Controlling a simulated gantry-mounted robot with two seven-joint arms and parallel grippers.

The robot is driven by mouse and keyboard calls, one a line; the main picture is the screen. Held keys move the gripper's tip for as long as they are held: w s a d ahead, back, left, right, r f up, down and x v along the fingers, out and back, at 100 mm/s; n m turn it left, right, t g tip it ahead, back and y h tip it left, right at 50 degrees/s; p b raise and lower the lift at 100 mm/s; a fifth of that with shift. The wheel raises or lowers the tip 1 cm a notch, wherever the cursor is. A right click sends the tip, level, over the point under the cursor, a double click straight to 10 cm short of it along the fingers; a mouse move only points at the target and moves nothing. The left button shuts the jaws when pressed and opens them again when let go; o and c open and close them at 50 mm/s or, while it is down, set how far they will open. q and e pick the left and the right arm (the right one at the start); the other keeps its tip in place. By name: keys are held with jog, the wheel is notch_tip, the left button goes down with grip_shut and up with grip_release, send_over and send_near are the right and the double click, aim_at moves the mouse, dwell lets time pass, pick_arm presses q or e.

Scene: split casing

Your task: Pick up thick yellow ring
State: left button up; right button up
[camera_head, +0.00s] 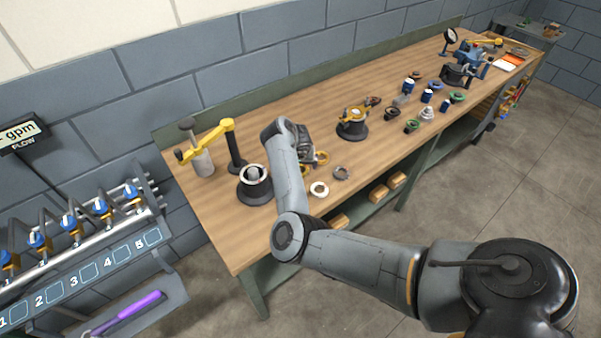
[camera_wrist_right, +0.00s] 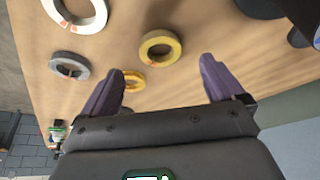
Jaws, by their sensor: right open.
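The thick yellow ring (camera_wrist_right: 160,47) lies flat on the wooden bench in the right wrist view, its hole showing. In the head view it appears to be the yellow ring (camera_head: 306,171) partly hidden behind my right arm. My right gripper (camera_wrist_right: 163,69) is open and empty, its two dark fingers spread. In the wrist view the ring shows between and just beyond the fingertips, apart from both. A thinner yellow ring (camera_wrist_right: 134,81) lies near the left fingertip; the head view also shows it (camera_head: 322,158). My left gripper is not in view.
A white ring (camera_wrist_right: 77,14) and a grey ring (camera_wrist_right: 69,66) lie beside the yellow rings. A dark round fixture (camera_head: 255,188) and a yellow-armed stand (camera_head: 232,146) stand to the left. A black-based part (camera_head: 352,126) stands to the right. The bench's front-left corner is clear.

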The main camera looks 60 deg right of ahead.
jog(key=shift+b+x, duration=0.75)
jog(key=shift+x, duration=2)
jog(key=shift+c, duration=1)
jog(key=c, duration=0.9)
jog(key=shift+r, duration=0.15)
